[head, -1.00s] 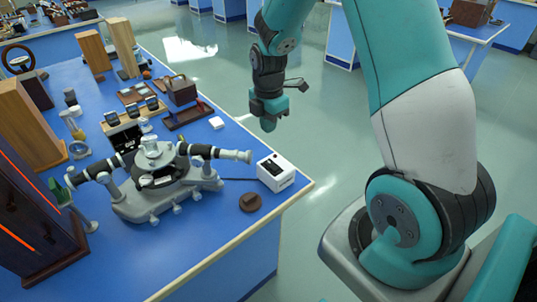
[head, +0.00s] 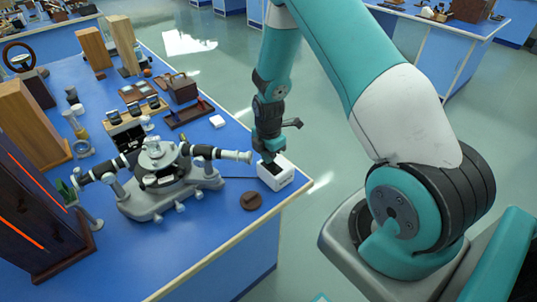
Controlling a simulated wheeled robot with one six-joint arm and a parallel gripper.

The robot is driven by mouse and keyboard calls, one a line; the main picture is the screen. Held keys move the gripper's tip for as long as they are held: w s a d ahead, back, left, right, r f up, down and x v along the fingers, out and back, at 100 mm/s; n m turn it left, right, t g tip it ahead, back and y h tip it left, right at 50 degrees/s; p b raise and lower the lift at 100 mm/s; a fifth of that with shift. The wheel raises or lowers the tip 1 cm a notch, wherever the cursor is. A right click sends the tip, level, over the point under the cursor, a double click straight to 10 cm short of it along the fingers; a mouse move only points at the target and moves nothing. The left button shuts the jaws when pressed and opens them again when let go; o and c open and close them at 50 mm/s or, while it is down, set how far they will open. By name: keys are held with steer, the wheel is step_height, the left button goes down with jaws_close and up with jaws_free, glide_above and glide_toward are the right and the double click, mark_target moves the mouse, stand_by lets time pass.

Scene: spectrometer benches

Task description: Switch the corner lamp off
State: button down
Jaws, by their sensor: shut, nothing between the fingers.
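A small white box (head: 279,182) with a dark panel on top stands at the near right corner of the blue bench. A cable runs from its left side. My gripper (head: 268,160) is shut and empty, pointing down just over the far edge of this box. Whether it touches the box I cannot tell. A dark cabinet (head: 35,215) at the left edge has glowing orange-red strips on its front. Which of these is the corner lamp does not show clearly.
A grey spectrometer (head: 165,195) stands left of the white box, its telescope tube reaching close to my gripper. A round brown disc (head: 251,201) lies in front. A wooden case (head: 180,90) and a small white block (head: 217,121) stand behind.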

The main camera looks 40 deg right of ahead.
steer(key=shift+f+b, duration=0.3)
steer(key=shift+b, duration=0.1)
steer(key=shift+r, duration=0.15)
steer(key=shift+s, duration=0.1)
steer(key=shift+s+r+p, duration=0.35)
steer(key=shift+s+p, duration=0.15)
steer(key=shift+s, duration=0.1)
step_height(320, 180, up, 14)
steer(key=w, duration=0.2)
stand_by(0.6)
